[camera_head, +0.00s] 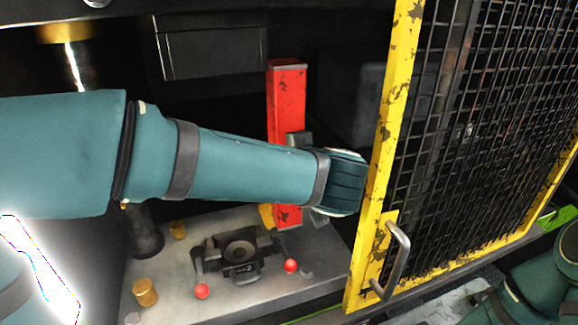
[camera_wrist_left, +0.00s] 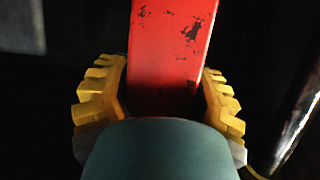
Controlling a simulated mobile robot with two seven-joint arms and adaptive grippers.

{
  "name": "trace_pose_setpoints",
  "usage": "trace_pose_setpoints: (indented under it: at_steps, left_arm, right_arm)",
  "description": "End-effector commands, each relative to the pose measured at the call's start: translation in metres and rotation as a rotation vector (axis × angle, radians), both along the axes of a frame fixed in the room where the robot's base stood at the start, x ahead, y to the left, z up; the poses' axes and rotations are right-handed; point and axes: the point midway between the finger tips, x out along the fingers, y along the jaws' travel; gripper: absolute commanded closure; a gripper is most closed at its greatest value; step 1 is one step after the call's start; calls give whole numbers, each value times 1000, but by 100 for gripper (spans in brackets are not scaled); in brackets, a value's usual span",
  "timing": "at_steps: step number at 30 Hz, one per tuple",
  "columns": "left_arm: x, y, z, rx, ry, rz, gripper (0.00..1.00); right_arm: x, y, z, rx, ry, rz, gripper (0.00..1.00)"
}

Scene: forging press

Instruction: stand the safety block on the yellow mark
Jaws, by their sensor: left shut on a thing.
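The safety block is a tall red bar with chipped paint (camera_head: 287,95), upright over the back right of the press bed. It also shows in the left wrist view (camera_wrist_left: 172,45). My left gripper (camera_wrist_left: 163,98) is shut on the block, with a yellow ridged finger on each side of it. In the head view my left arm crosses in front of the block's middle and hides much of the grip. The block's lower end shows below the arm; I cannot tell whether it touches the bed. A small yellow patch beside it may be the mark or a finger. My right gripper is out of view.
The grey press bed (camera_head: 325,262) carries a dark die (camera_head: 240,262), two red-knobbed levers (camera_head: 202,291) and brass cylinders (camera_head: 145,292). A yellow-framed mesh door (camera_head: 384,150) with a metal handle (camera_head: 398,258) stands close to the right of my left wrist.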

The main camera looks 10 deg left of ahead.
Motion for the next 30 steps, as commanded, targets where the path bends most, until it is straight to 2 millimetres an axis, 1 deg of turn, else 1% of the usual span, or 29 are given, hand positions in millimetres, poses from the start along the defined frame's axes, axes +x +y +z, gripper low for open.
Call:
trace_pose_setpoints:
  at_steps: [3,26,30]
  left_arm:
    - [11,5,1,-1,-5,2,87]
    - [73,36,-6,0,-5,2,87]
    - [83,42,-12,1,-4,2,87]
  right_arm:
    - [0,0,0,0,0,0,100]
    - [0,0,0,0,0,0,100]
    - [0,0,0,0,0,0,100]
